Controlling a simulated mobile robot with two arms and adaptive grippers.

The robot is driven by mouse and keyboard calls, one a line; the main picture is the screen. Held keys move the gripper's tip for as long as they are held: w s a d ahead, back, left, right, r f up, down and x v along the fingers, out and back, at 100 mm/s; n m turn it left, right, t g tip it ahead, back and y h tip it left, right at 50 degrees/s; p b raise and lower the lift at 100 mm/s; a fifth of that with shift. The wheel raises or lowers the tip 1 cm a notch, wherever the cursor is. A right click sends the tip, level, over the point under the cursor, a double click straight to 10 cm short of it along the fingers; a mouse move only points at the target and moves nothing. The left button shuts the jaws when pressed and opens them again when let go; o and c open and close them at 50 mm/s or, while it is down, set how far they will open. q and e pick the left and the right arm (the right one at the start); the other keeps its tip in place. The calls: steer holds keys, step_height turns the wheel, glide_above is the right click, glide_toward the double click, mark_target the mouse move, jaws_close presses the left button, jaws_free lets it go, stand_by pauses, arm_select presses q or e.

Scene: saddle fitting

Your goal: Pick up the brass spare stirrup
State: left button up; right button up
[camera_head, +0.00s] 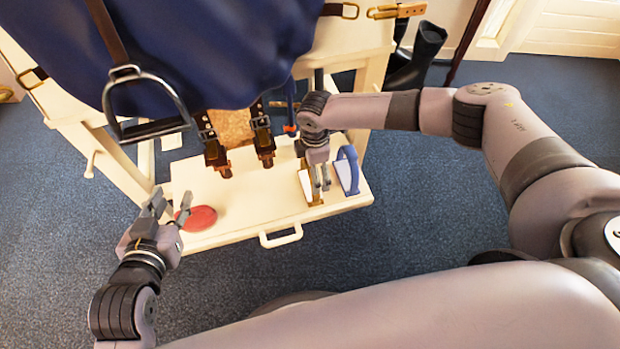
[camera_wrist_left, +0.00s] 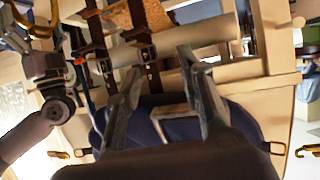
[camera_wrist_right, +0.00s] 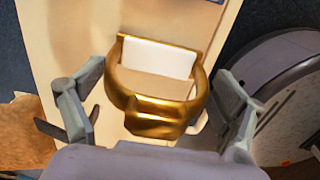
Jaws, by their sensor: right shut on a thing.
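The brass stirrup (camera_head: 304,178), with a white tread, stands on the right part of the cream shelf (camera_head: 245,205). In the right wrist view the brass stirrup (camera_wrist_right: 160,118) is large and central, between the two fingers. My right gripper (camera_head: 320,183) comes down over it and is shut on it; the exact contact is hard to see. The stirrup appears to be still at shelf level. My left gripper (camera_head: 170,206) is open and empty near the shelf's left front corner. In the left wrist view its fingers (camera_wrist_left: 157,68) stand apart.
A blue stirrup (camera_head: 348,170) stands close to the right of the brass one. A red disc (camera_head: 197,218) lies near my left gripper. A steel stirrup (camera_head: 150,128) hangs at left from a strap. Buckled straps (camera_head: 262,140) hang over the shelf. Black boots (camera_head: 420,55) stand behind.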

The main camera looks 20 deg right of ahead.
steer(key=c, duration=0.3)
arm_select(q)
steer(key=shift+f, duration=0.1)
arm_select(e)
steer(key=shift+r, duration=0.2)
